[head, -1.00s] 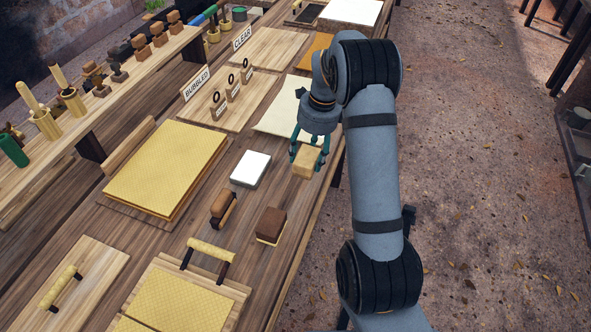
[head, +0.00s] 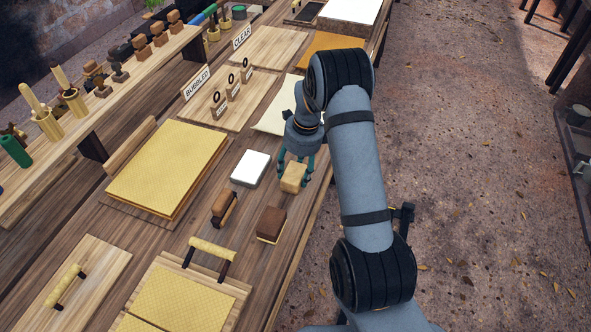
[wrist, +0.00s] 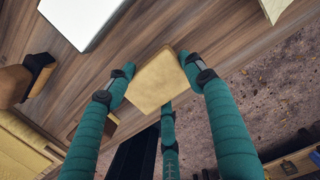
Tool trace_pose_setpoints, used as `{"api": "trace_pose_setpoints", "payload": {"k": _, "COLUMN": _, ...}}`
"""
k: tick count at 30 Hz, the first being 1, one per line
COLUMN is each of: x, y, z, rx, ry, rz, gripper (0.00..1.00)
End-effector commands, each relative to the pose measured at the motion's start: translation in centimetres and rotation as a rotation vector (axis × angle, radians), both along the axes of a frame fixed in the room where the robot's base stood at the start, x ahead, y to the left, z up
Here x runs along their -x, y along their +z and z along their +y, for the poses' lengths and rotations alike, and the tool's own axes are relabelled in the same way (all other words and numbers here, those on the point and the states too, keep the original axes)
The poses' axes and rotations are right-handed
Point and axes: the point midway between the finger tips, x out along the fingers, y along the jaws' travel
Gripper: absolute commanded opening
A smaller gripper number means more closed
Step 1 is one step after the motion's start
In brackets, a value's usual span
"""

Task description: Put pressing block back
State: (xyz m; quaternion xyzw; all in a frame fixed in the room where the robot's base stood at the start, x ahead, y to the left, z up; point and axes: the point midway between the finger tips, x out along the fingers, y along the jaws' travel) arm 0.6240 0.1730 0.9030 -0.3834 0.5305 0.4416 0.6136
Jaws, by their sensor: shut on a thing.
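The light wooden pressing block (head: 294,178) is held in my gripper (head: 295,170), whose teal fingers are closed around its sides. In the wrist view, my gripper (wrist: 156,75) has a finger at the left and right of the block (wrist: 160,82), with another finger below. The block appears to be over the right part of the table, near its edge; whether it touches the surface I cannot tell. A brown block with a pale base (head: 270,224) stands nearer on the table. A white block (head: 250,168) lies to the left of my gripper.
A brown roller-like tool (head: 224,208) and a handled yellow board (head: 185,300) stand nearer. A yellow stack (head: 165,165) lies at left. A pale sheet (head: 275,118) lies beyond my gripper. The table's right edge is close by, with bare floor beyond.

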Motion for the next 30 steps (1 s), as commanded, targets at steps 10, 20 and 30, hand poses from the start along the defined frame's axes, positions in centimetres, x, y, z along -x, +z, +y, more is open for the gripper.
{"api": "trace_pose_setpoints", "payload": {"k": 10, "x": 0.0, "y": 0.0, "z": 0.0, "rx": 0.0, "ry": 0.0, "rz": 0.0, "gripper": 0.72}}
{"api": "trace_pose_setpoints", "payload": {"k": 20, "x": 0.0, "y": 0.3, "z": 0.0, "rx": 0.0, "ry": 0.0, "rz": 0.0, "gripper": 0.73}}
{"api": "trace_pose_setpoints", "payload": {"k": 30, "x": 0.1, "y": 5.8, "z": -0.8, "rx": -0.002, "ry": -0.002, "rz": -0.007, "gripper": 0.73}}
